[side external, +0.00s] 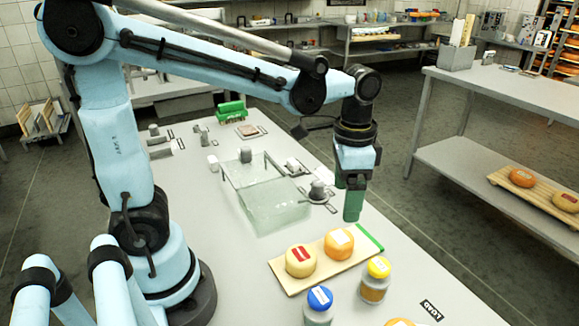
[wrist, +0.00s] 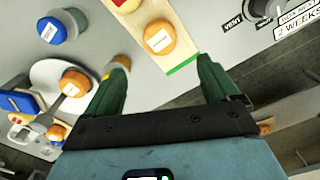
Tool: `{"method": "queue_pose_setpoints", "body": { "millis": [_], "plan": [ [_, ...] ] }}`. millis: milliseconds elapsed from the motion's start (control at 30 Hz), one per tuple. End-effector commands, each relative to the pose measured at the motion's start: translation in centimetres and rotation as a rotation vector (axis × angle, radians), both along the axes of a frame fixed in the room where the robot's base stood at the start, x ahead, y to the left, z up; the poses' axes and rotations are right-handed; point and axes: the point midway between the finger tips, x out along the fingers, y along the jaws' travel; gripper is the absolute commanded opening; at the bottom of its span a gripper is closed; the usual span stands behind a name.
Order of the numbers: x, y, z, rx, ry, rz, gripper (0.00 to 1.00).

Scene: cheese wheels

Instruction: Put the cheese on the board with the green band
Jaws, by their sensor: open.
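The wooden board with the green band (side external: 369,238) lies on the table in front of my gripper. On it sit a pale yellow cheese with a red label (side external: 300,261) and an orange cheese with a white label (side external: 339,243). My gripper (side external: 353,212) hangs above the table just beyond the band end, fingers pointing down, empty. In the wrist view its green fingers (wrist: 162,60) are spread apart, with the band (wrist: 182,65) and the orange cheese (wrist: 160,37) beyond. Another orange cheese (wrist: 75,82) sits on a white round plate; the side view cuts it off at the bottom edge (side external: 400,322).
A blue-lidded jar (side external: 319,300) and a yellow-lidded jar (side external: 376,280) stand near the board. A glassy panel (side external: 275,205) and small weights lie behind. A side bench (side external: 520,165) holds more cheeses on a lower shelf.

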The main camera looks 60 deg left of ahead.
Motion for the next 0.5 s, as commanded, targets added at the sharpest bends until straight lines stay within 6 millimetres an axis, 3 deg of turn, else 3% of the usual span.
{"method": "queue_pose_setpoints", "body": {
  "millis": [233,500],
  "plan": [
    [-0.6,0.5,0.8,-0.008,-0.057,0.045,0.88],
    [-2.8,2.5,1.0,-0.063,-0.338,0.259,0.88]
  ]
}}
